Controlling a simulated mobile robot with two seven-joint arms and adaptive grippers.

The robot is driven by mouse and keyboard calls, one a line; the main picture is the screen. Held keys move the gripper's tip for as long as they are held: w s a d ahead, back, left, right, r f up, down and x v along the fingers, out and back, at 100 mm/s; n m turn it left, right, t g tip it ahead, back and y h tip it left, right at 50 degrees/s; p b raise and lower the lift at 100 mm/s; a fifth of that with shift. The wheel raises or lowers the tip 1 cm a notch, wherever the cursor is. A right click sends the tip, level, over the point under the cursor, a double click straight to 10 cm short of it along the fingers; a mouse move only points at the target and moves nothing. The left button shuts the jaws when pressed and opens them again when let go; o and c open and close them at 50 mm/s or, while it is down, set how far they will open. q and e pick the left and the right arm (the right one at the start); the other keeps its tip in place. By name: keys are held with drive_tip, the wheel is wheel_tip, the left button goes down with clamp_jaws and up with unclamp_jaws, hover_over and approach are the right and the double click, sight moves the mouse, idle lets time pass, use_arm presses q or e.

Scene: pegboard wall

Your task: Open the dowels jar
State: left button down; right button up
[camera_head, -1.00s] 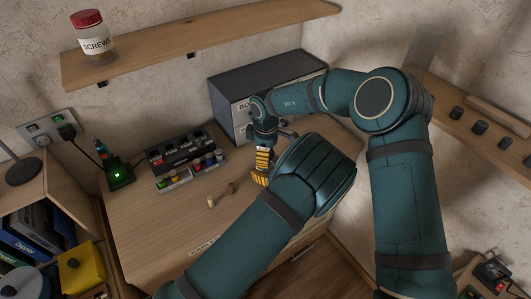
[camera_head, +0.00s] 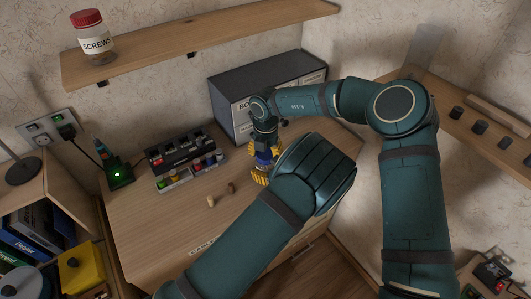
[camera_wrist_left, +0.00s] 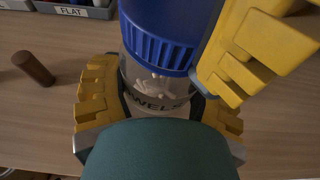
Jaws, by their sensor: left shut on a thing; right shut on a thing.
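The dowels jar (camera_wrist_left: 150,85) is clear, with a blue lid (camera_wrist_left: 155,30) and a partly hidden "DOWELS" label; pale pieces show inside. My left gripper (camera_wrist_left: 160,110) is shut around the jar's body, a yellow finger on each side. My right gripper (camera_head: 264,157) comes from above and is shut on the blue lid. One of its yellow fingers shows against the lid's right side in the left wrist view; its other finger is hidden there. In the head view my left arm hides most of the jar.
Loose wooden dowels (camera_head: 222,195) lie on the desk (camera_head: 160,225) left of the jar. A small-parts organiser (camera_head: 185,160) stands further left. A dark drawer box (camera_head: 265,82) stands behind my right gripper. A screws jar (camera_head: 93,38) sits on the wall shelf.

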drive_tip(key=n, duration=0.7)
drive_tip(key=shift+n, duration=0.3)
drive_tip(key=n, duration=0.3)
drive_tip(key=shift+n, duration=0.4)
drive_tip(key=n, duration=0.3)
drive_tip(key=shift+n, duration=0.3)
drive_tip(key=n, duration=0.3)
drive_tip(key=shift+n, duration=0.3)
drive_tip(key=n, duration=0.3)
drive_tip(key=shift+n, duration=0.4)
drive_tip(key=n, duration=0.9)
drive_tip(key=shift+r, duration=0.1)
